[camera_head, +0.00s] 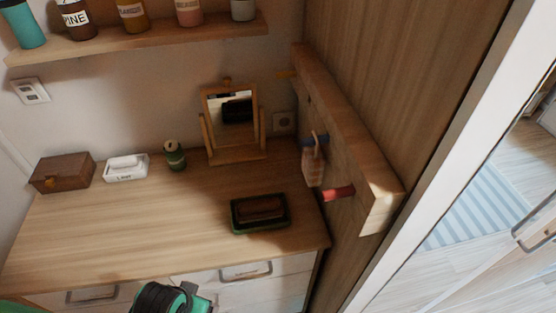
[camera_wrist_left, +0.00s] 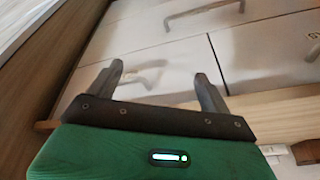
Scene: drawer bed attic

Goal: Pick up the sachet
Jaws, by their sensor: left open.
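The sachet (camera_head: 312,165) is a small pinkish patterned pouch. It hangs by a loop from a blue peg on the wooden peg rail at the right of the head view. My left gripper (camera_wrist_left: 158,85) is open in the left wrist view, with its two dark fingers apart and nothing between them. It is in front of pale drawer fronts, and the sachet does not show in that view. A green and black part of my arm shows at the bottom edge of the head view, well below and left of the sachet. My right gripper is not in view.
The peg rail (camera_head: 352,140) juts from the wood side panel, with a red peg (camera_head: 339,193) beside the sachet. The dresser top (camera_head: 150,220) bears a dark tray (camera_head: 260,227), a mirror (camera_head: 233,156), a green jar (camera_head: 174,158), a white dish (camera_head: 126,173) and a brown box (camera_head: 62,177).

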